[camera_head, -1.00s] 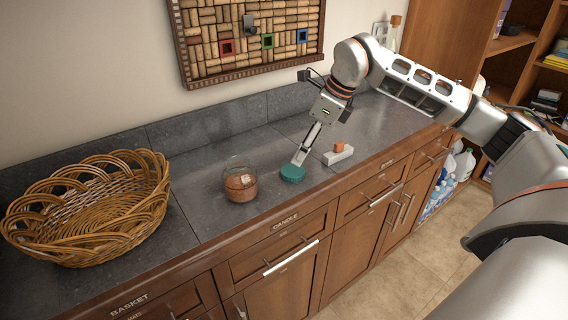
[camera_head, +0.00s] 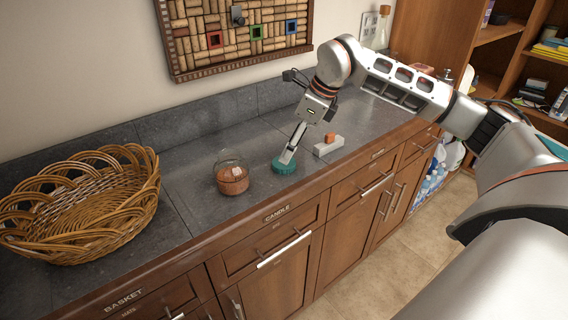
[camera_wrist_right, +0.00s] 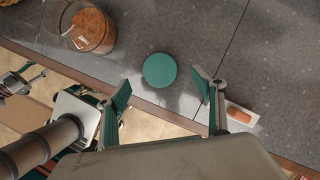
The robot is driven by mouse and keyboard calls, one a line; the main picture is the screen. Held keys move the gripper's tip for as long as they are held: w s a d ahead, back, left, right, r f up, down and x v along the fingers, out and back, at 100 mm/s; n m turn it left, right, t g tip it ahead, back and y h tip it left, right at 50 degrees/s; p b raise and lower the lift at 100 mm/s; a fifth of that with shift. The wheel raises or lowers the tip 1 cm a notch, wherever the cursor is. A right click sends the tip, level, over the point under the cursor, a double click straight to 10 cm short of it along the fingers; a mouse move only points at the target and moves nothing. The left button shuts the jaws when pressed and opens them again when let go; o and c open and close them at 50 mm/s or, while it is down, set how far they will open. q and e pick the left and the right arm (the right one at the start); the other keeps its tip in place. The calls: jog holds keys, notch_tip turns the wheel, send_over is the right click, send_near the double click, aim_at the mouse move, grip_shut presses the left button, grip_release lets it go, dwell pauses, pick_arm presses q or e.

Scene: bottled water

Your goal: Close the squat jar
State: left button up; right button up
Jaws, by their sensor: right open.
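The squat jar (camera_head: 232,178) is glass with orange-brown contents and stands without a lid on the grey counter. It also shows in the right wrist view (camera_wrist_right: 90,32). A round teal lid (camera_head: 283,165) lies flat on the counter just right of the jar, apart from it. It also shows in the right wrist view (camera_wrist_right: 160,70). My right gripper (camera_head: 290,158) is over the lid in the head view. In the right wrist view its two teal-padded fingers (camera_wrist_right: 160,92) are spread wide, with the lid between and beyond them.
A wicker basket (camera_head: 85,205) stands on the counter at the left. A cork board (camera_head: 235,38) hangs on the wall behind. The counter's front edge is near.

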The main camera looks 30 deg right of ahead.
jog(key=x, duration=0.5)
jog(key=shift+f, duration=0.1)
jog(key=c, duration=0.9)
